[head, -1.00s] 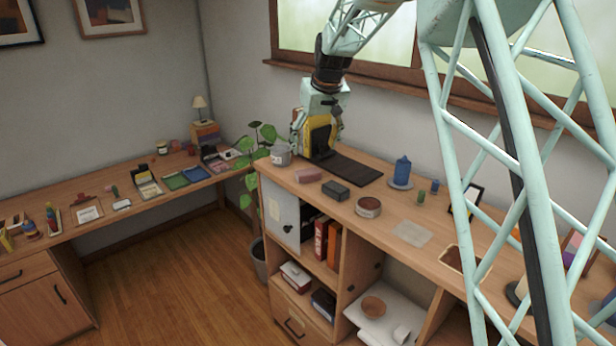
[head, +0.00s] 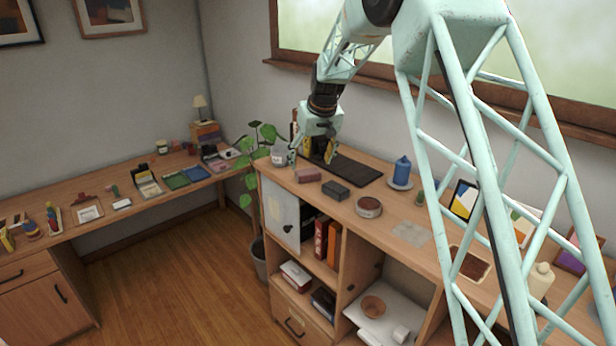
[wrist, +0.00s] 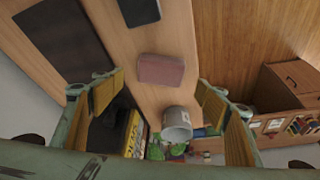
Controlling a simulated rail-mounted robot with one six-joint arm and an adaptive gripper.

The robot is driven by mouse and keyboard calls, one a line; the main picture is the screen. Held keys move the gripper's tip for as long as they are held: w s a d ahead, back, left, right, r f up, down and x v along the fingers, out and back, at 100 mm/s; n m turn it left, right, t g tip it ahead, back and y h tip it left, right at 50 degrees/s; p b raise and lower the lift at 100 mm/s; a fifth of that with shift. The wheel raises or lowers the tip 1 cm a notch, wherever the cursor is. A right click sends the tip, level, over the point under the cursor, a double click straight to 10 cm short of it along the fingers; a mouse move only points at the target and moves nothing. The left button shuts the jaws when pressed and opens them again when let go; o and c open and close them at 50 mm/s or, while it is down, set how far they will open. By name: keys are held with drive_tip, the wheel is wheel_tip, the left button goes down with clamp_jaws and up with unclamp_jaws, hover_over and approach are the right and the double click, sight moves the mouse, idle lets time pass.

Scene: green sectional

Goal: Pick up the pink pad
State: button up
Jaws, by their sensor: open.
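The pink pad (head: 308,174) is a small, dusty-pink block lying flat on the wooden counter, near its left end. It also shows in the wrist view (wrist: 161,70), just beyond the fingertips and about midway between them. My gripper (head: 310,158) hangs above and slightly behind the pad in the head view. Its fingers are spread wide and empty in the wrist view (wrist: 160,88). The gripper does not appear to touch the pad.
A grey metal cup (wrist: 177,124) and a yellow-spined book (wrist: 133,135) stand close to my fingers. A round tin (head: 368,207) sits farther right.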

sight(308, 172)
drive_tip(key=shift+f, duration=0.1)
drive_tip(key=shift+p+x, duration=0.45)
drive_tip(key=shift+x, duration=2.05)
drive_tip(key=shift+a, duration=0.1)
drive_tip(key=shift+c, duration=0.5)
drive_tip(key=c, duration=0.8)
